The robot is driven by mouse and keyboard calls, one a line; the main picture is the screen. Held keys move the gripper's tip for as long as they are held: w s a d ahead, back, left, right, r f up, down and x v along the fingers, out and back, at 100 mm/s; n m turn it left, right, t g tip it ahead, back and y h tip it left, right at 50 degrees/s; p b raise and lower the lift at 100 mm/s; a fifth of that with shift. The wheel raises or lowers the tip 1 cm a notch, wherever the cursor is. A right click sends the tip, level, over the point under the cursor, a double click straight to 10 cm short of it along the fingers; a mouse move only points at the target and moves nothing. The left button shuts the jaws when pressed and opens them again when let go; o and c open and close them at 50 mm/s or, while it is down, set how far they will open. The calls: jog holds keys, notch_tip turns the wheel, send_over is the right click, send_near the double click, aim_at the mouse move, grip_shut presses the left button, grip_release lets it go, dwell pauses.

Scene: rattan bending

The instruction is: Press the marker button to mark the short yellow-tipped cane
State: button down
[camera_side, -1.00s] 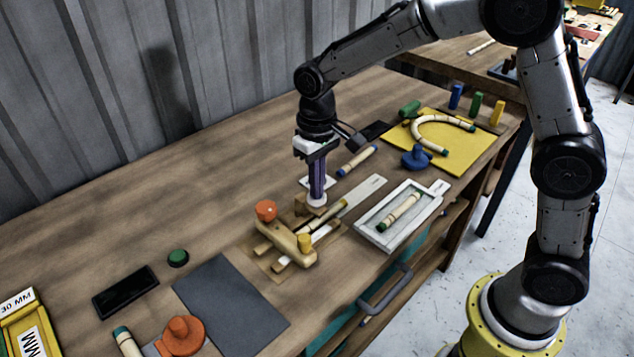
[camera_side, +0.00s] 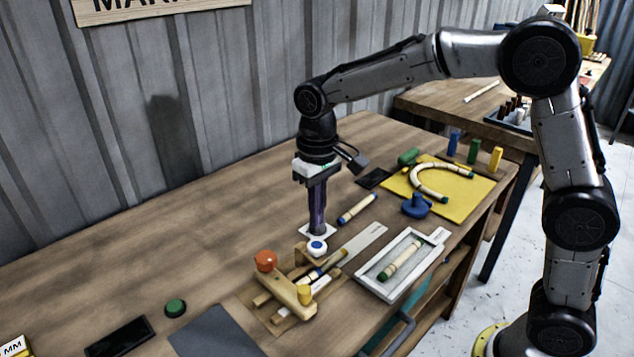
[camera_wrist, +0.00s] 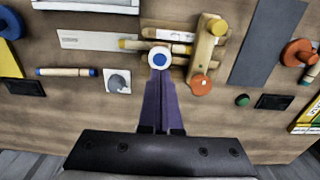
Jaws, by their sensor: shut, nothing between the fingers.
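The marker button (camera_side: 316,247) is a white round cap with a blue centre, standing on the wooden jig. It also shows in the wrist view (camera_wrist: 160,57). My gripper (camera_side: 317,231) is shut and empty, pointing down. In the side view its fingertips appear just behind and above the button, with the blue centre uncovered. In the wrist view the fingertips (camera_wrist: 160,73) reach the button's near edge; I cannot tell the exact gap. The short yellow-tipped cane (camera_wrist: 141,46) lies in the jig beside the button, partly hidden by it. It also shows in the side view (camera_side: 328,265).
The jig (camera_side: 287,284) carries an orange knob (camera_side: 266,261) and a yellow peg (camera_side: 305,294). A blue-tipped cane (camera_side: 357,209) lies behind. A white tray (camera_side: 376,283) holds a green-tipped cane (camera_side: 402,259). A green button (camera_side: 175,307) stands at left.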

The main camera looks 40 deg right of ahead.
notch_tip(320, 180, up, 7)
dwell(0.3)
jog(key=shift+d+r, duration=0.1)
dwell(0.4)
jog(key=s+d+r+m+t, duration=0.1)
jog(key=s+d+r+t, duration=0.1)
jog(key=s+d+r, duration=0.3)
jog(key=s+d+r+t, duration=0.1)
jog(key=s+r, duration=0.2)
jog(key=s, duration=0.4)
jog(key=s+d+f+n+t, duration=0.1)
jog(key=s+d+f+t, duration=0.1)
jog(key=s+f, duration=0.7)
jog(key=s, duration=0.3)
jog(key=shift+s+d+f+t, duration=0.3)
jog(key=shift+d+f, duration=0.1)
